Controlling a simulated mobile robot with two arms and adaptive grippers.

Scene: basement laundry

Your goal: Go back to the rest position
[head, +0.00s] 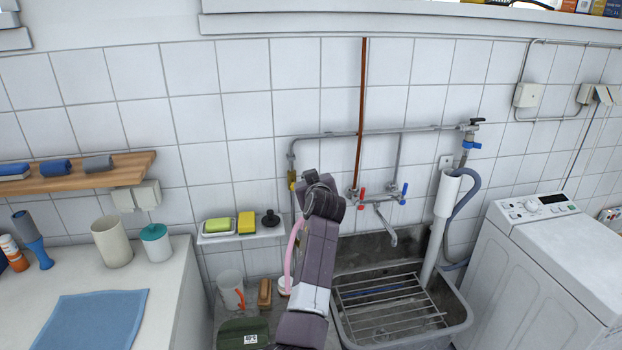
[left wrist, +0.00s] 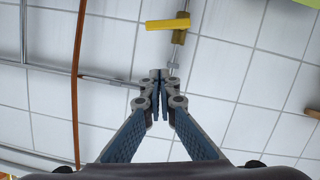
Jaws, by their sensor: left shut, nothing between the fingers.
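My left gripper (left wrist: 160,76) is shut and empty in the left wrist view, its fingertips together. White wall tiles fill the background behind the fingers. In the head view my left arm rises from the bottom middle in front of the wall and the left edge of the sink; its fingers cannot be made out there. My right gripper is in neither view.
The grey sink (head: 457,331) with a wire rack (head: 390,305) lies right of my arm. A copper pipe (head: 363,100) and a brass valve (head: 292,180) are on the wall. A counter (head: 182,275) stands left, a washing machine (head: 535,255) right.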

